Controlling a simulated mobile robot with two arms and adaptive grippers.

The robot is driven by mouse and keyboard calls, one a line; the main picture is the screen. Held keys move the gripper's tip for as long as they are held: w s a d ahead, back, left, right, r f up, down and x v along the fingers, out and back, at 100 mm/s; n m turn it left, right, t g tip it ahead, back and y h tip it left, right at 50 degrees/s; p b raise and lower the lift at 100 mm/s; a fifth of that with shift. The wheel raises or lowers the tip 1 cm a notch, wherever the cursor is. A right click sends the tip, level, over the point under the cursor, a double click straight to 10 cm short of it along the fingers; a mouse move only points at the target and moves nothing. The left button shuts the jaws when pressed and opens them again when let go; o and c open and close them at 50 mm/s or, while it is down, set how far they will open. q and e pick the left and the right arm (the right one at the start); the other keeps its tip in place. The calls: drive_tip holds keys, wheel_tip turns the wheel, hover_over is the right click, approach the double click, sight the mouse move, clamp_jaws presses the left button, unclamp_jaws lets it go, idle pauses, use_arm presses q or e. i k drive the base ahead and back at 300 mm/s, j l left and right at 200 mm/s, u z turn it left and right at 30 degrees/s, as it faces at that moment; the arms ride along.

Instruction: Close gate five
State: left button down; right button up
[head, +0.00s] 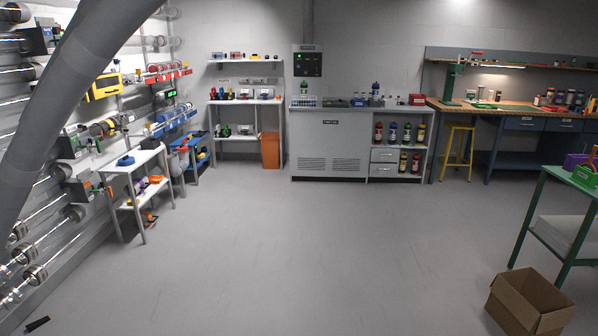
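Transparent tubes with metal collars (36,275) run along the left wall. Several dark box-shaped units that look like gates sit on them: one at upper left (40,38), one in the middle (70,144) and one lower down (78,188). The lower two have small green and red parts. No gate number is readable, so I cannot tell which is gate five or whether it is open or shut. A thick grey curved link, apparently my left arm, crosses the upper left and hides part of the tubes.
A white two-level table (140,160) stands beside the tubes, with a blue shelf unit (190,150) behind it. A cardboard box (530,303) and green table (560,178) are at right. A small black object (37,324) lies at lower left. The central floor is clear.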

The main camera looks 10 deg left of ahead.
sight(102, 192)
drive_tip(key=i+j+z, duration=0.1)
drive_tip(key=z, duration=0.3)
drive_tip(key=j+z, duration=0.1)
drive_tip(key=z, duration=0.25)
drive_tip(key=i+j+z, duration=0.1)
drive_tip(key=z, duration=0.3)
drive_tip(key=j+z, duration=0.2)
drive_tip(key=z, duration=0.2)
drive_tip(key=j+z, duration=0.2)
drive_tip(key=j, duration=0.55)
drive_tip(key=j+z, duration=0.25)
drive_tip(key=j, duration=0.55)
drive_tip(key=k+j+z, duration=0.2)
drive_tip(key=j, duration=0.55)
drive_tip(key=i+j, duration=0.15)
drive_tip(key=j, duration=0.45)
drive_tip(key=i+j+z, duration=0.1)
drive_tip(key=j, duration=0.55)
drive_tip(key=i+j, duration=0.1)
drive_tip(key=j, duration=0.5)
drive_tip(key=i+j, duration=0.1)
drive_tip(key=j, duration=0.55)
drive_tip(key=j+u, duration=0.75)
drive_tip(key=u, duration=0.15)
drive_tip(key=j+u, duration=0.5)
drive_tip(key=i+j+u, duration=0.15)
drive_tip(key=u, duration=0.3)
